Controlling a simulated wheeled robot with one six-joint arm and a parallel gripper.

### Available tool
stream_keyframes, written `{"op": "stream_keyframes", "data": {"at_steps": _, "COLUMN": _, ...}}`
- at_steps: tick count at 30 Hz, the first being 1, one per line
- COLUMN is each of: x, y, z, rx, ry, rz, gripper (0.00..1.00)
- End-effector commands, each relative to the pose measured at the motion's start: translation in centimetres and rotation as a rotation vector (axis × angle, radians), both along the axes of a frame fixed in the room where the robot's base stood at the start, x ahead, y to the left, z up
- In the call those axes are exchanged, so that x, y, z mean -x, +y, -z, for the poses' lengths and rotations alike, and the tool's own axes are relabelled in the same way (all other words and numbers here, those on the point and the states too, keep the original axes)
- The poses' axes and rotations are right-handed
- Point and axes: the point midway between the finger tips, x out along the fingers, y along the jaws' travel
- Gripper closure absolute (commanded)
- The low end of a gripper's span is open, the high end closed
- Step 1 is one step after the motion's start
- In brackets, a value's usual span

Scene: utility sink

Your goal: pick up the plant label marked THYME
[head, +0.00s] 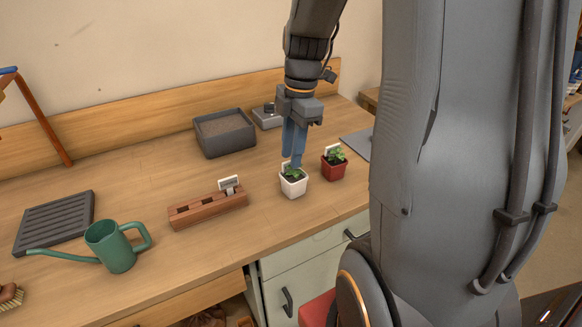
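A white plant label (229,184) stands in a slot at the right end of a reddish wooden rack (190,214). Another pale label (327,152) shows in the red pot (334,171), and a pale piece shows beside the plant in the white pot (293,186). The writing is too small to read, so I cannot tell which is THYME. My gripper (294,163) points down with its blue fingers directly over or just behind the white pot's plant. The fingers overlap in this view, so their gap and anything between them cannot be made out.
A green watering can (115,248) and a dark slatted tray (55,221) are at the left. A grey soil-filled tub (224,134) stands at the back, beside a small grey box (266,117). The bench (150,180) is clear between tub and rack.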

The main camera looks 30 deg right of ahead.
Motion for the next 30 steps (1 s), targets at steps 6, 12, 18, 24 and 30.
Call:
{"op": "stream_keyframes", "data": {"at_steps": 6, "x": 0.1, "y": 0.1, "z": 1.2, "rx": 0.000, "ry": 0.000, "rz": 0.001, "gripper": 0.72}}
{"op": "stream_keyframes", "data": {"at_steps": 12, "x": 0.0, "y": 0.1, "z": 1.2, "rx": 0.000, "ry": 0.000, "rz": 0.002, "gripper": 0.79}}
{"op": "stream_keyframes", "data": {"at_steps": 18, "x": 0.0, "y": 0.1, "z": 1.2, "rx": 0.000, "ry": 0.000, "rz": 0.002, "gripper": 1.00}}
{"op": "stream_keyframes", "data": {"at_steps": 24, "x": 0.0, "y": 0.1, "z": 1.2, "rx": 0.000, "ry": 0.000, "rz": 0.002, "gripper": 1.00}}
{"op": "stream_keyframes", "data": {"at_steps": 30, "x": -0.1, "y": 0.1, "z": 0.0, "rx": 0.001, "ry": -0.003, "rz": 0.001, "gripper": 1.00}}
